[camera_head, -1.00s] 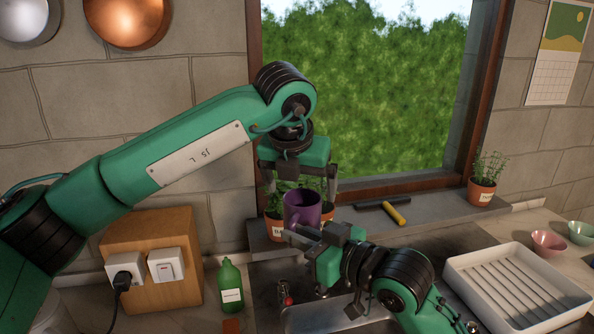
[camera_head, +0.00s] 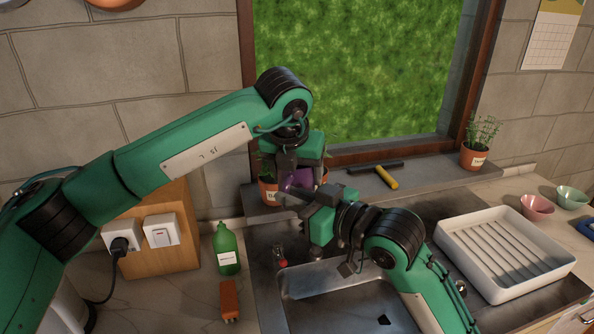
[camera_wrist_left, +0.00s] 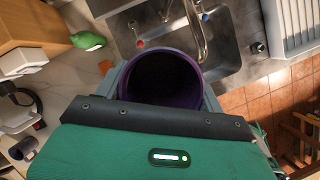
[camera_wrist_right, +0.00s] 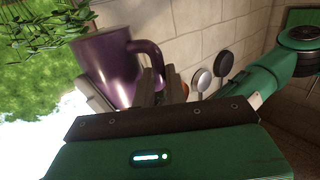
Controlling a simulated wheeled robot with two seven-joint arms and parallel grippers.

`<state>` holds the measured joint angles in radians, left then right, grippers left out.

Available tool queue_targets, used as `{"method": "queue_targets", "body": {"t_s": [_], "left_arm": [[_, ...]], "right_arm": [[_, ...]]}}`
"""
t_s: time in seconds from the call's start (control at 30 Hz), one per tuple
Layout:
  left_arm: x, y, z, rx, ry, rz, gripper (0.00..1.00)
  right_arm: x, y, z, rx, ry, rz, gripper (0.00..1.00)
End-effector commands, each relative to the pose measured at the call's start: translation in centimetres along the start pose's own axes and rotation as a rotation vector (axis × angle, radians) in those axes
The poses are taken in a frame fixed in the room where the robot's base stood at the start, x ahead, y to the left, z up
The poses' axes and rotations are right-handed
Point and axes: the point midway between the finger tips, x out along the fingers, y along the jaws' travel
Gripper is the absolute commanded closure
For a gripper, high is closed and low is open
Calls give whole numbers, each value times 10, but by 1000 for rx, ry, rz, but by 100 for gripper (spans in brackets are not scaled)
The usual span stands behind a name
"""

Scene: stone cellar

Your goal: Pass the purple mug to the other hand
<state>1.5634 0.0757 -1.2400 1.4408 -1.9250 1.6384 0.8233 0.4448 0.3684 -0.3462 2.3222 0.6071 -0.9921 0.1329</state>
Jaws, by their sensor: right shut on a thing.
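The purple mug (camera_head: 298,181) is in the air in front of the window sill, partly hidden by both grippers. My right gripper (camera_head: 290,196) is shut on it from the front right. In the right wrist view the mug (camera_wrist_right: 108,68) shows its body and its handle beside the fingers; the exact grip is partly hidden. My left gripper (camera_head: 302,172) comes down over the mug from above. The left wrist view looks into the dark opening of the mug (camera_wrist_left: 163,54), with one open finger on each side, very close to its wall. I cannot tell whether they touch it.
A metal sink (camera_head: 345,292) lies below the grippers. A green bottle (camera_head: 226,252) and an orange brush or sponge (camera_head: 229,300) stand to its left, a white drying tray (camera_head: 505,255) to its right. Potted plants (camera_head: 475,155) and a yellow-handled tool (camera_head: 386,177) are on the sill.

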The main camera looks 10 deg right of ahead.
Motion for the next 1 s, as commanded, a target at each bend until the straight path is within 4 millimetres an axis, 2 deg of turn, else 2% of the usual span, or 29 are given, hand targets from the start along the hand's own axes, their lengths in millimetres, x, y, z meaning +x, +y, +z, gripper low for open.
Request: {"method": "queue_targets", "body": {"t_s": [0.03,0.13,0.17,0.27,0.57,1.0], "left_arm": [[0,-1,0,2,0,-2,44],[0,-2,0,2,0,-2,62],[-1,-2,0,2,-1,-2,62],[-1,-2,0,2,-1,-2,62],[-1,-1,0,2,0,-1,62],[-1,-1,0,1,-1,-2,62]], "right_arm": [[0,0,-1,-1,2,0,100],[0,0,-1,0,1,0,100],[0,0,-1,0,1,0,81],[0,0,0,0,1,0,62],[-4,1,0,-1,-1,3,62],[-64,1,1,-1,-1,0,62]]}}
